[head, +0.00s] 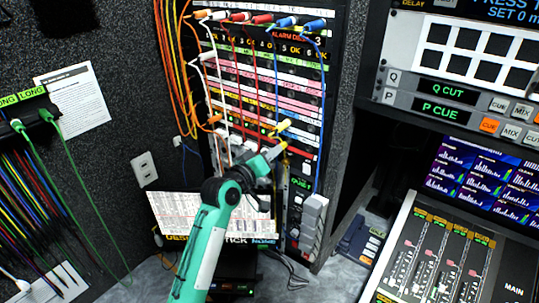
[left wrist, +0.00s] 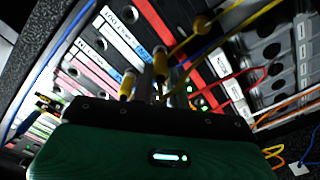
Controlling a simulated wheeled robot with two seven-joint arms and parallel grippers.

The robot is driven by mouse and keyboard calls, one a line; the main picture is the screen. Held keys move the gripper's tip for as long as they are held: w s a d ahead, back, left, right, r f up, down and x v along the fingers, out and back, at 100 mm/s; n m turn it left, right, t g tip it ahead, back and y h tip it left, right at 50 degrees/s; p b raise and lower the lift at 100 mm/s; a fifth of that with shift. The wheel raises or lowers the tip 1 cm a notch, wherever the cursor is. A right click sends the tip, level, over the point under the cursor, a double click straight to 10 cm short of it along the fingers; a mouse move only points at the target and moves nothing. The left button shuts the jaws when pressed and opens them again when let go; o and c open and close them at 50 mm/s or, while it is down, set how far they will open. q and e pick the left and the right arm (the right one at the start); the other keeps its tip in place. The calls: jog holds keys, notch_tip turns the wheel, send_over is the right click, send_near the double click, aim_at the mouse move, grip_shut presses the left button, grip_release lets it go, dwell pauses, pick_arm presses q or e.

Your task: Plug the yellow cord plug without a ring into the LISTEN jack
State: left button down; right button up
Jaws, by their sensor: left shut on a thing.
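My left gripper (head: 272,153) is at the lower part of the patch rack (head: 265,90), shut on a yellow plug (head: 281,147). In the left wrist view a yellow plug (left wrist: 160,64) stands up between the narrow fingers of the gripper (left wrist: 148,88). Another yellow plug (head: 285,125) sits just above the gripper in the head view. I cannot tell which carries a ring. The LISTEN label is too small or hidden to read. My right gripper is not in view.
White, red and blue cords (head: 321,80) hang across the rack face close to my gripper. Orange cords (head: 170,60) run down its left side. A printed sheet (head: 170,215) stands below, behind my arm. A mixing console (head: 450,255) is at the right.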

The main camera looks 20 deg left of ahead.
pick_arm(q)
jog(key=shift+w+d, duration=0.2)
jog(key=shift+w, duration=0.3)
jog(key=shift+w+d, duration=0.1)
jog(key=shift+w, duration=0.1)
jog(key=c, duration=1.3)
grip_release()
jog(key=b+v, duration=0.5)
jog(key=v, duration=0.9)
jog(key=shift+w, duration=0.1)
